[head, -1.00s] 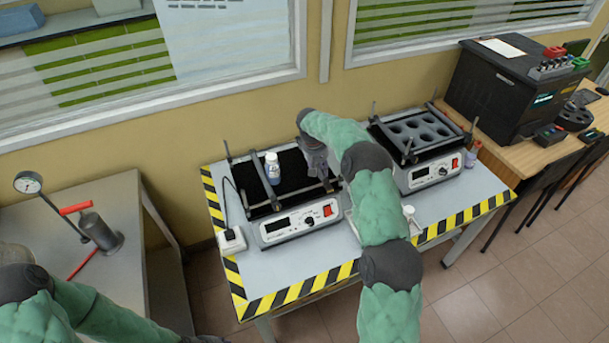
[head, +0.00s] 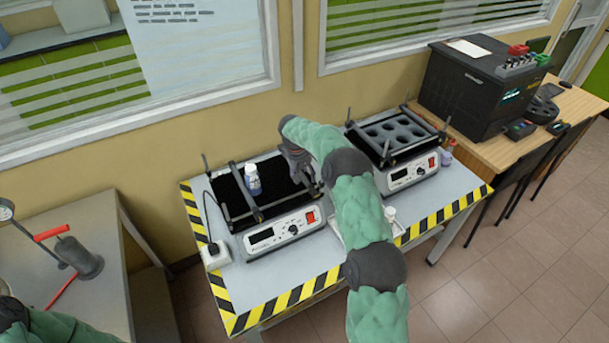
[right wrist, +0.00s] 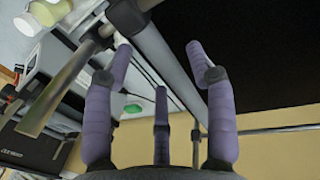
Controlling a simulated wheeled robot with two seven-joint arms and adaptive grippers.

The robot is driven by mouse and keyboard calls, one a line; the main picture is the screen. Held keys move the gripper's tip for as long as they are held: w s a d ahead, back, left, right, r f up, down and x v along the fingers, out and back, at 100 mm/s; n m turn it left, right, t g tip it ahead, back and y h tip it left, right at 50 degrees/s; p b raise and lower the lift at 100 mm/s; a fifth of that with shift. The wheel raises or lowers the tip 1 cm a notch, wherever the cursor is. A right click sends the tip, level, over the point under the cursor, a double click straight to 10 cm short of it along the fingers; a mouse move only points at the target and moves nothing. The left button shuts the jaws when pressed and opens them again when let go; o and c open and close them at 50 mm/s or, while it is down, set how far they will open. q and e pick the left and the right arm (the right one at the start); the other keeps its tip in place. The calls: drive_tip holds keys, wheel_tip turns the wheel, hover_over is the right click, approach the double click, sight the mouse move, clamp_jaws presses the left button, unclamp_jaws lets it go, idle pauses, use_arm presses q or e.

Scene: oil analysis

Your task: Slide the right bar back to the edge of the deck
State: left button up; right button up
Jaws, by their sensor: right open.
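The left shaker (head: 277,238) has a black deck (head: 277,186) with two crossbars. The left bar (head: 250,204) lies close to a small white-and-blue bottle (head: 252,180) standing on the deck. The right bar (head: 314,189) is near the deck's right side, partly hidden by my right gripper (head: 300,172). That gripper points down there. In the right wrist view its fingers (right wrist: 161,70) are spread, with a grey bar (right wrist: 172,62) passing between them. I cannot tell whether they touch it. My left arm shows at the lower left; its gripper is out of view.
A second shaker (head: 400,165) with a holed rack stands to the right on the same table (head: 235,280), edged in yellow-black tape. A power socket (head: 215,255) sits at the left.

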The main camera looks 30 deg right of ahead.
wheel_tip(320, 180, up, 11)
drive_tip(key=a, duration=0.2)
drive_tip(key=shift+r, duration=0.2)
drive_tip(key=shift+a+f, duration=0.1)
idle(0.4)
